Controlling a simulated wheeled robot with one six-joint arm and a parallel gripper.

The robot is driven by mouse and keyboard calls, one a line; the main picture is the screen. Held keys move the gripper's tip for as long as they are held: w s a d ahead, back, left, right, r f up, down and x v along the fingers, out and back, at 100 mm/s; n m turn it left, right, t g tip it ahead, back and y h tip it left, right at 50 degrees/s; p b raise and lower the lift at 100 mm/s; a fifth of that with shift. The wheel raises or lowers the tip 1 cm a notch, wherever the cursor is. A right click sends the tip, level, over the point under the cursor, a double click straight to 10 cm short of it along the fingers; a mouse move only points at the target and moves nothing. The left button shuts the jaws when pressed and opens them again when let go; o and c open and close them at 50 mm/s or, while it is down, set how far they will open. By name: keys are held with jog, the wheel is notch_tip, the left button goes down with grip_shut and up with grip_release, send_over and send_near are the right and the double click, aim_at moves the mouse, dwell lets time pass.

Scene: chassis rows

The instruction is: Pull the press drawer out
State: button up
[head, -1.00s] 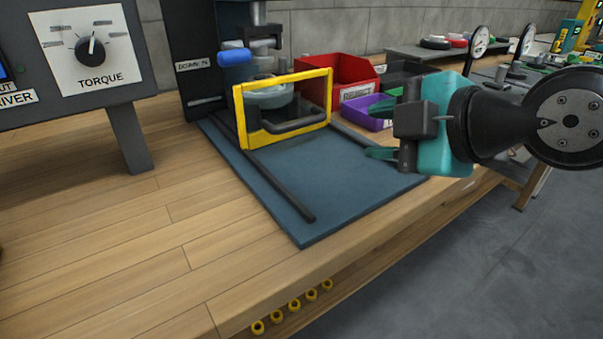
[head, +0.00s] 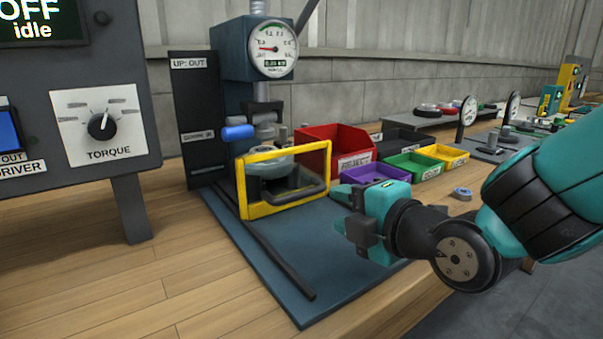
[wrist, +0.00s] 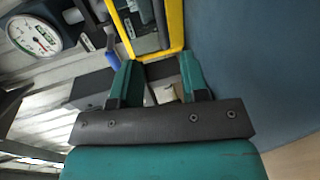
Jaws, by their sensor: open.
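The press (head: 236,60) stands at the back of a blue base plate, with a round gauge (head: 271,48) on top. The yellow frame also shows at the top of the wrist view (wrist: 180,25). My gripper (head: 342,208) is right of the handle and apart from it, over the plate's right side. In the wrist view its two fingers (wrist: 158,72) are spread with nothing held between them.
Red (head: 335,150), purple (head: 374,174), green and yellow bins stand behind my gripper. The torque driver panel (head: 105,120) is at left. The wooden bench front is clear.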

aim_at(304, 196)
jog(key=p, duration=0.2)
jog(key=shift+w+a+r+p, duration=0.1)
jog(key=shift+w+r+p, duration=0.1)
jog(key=shift+p, duration=0.1)
jog(key=p+x, duration=0.1)
jog(key=x, duration=0.7)
jog(key=p+x, duration=0.1)
jog(key=x, duration=0.2)
jog(key=shift+w+a+f+p, duration=0.1)
jog(key=shift+w+f+p, duration=0.25)
jog(key=shift+f, duration=0.1)
grip_shut()
